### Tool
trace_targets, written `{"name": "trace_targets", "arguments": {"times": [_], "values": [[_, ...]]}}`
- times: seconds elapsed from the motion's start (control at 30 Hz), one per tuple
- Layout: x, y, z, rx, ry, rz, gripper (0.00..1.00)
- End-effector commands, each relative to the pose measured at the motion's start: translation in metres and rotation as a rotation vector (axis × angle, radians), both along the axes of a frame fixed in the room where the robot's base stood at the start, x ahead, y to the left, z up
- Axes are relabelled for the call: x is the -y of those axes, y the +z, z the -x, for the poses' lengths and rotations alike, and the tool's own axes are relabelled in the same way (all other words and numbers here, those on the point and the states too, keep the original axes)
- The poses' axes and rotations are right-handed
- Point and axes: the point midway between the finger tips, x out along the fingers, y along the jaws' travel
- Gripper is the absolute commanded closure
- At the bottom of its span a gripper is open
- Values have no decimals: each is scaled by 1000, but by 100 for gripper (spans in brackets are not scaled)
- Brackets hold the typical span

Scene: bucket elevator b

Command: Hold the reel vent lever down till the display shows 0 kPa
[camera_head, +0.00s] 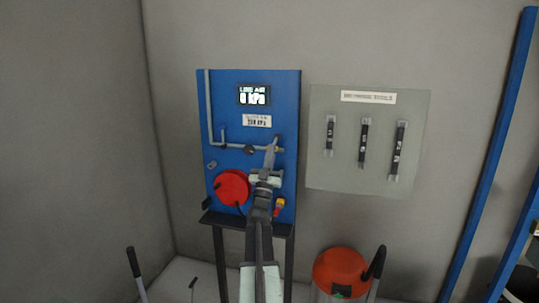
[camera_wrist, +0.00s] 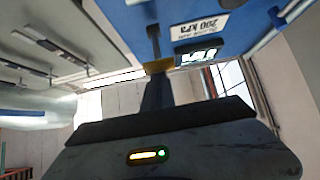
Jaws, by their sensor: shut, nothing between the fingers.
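The display (camera_head: 254,95) near the top of the blue panel reads what looks like 0 kPa under a "LINE AIR" heading. The red reel (camera_head: 232,187) is at the panel's lower left. My gripper (camera_head: 271,150) is shut and empty, up against the panel's right side at the end of the grey pipe. A small yellow part (camera_head: 279,149) shows beside its tips. In the wrist view, a yellow part (camera_wrist: 159,66) lies at the tips of my gripper (camera_wrist: 157,82); whether it is the vent lever, and whether they touch, I cannot tell.
A label (camera_head: 257,121) sits below the display; in the wrist view it reads 200 kPa, upside down. A grey tool board (camera_head: 357,180) with several dark tools hangs to the right. An orange-topped container (camera_head: 340,270) stands at lower right. A blue post (camera_head: 489,150) is farther right.

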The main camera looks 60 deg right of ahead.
Motion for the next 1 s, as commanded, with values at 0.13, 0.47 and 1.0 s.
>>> {"name": "trace_targets", "arguments": {"times": [0.13,0.47,1.0], "values": [[-6,11,1,1,1,-3,100],[-37,11,9,0,1,2,100],[-84,-47,17,-1,3,3,100]]}}
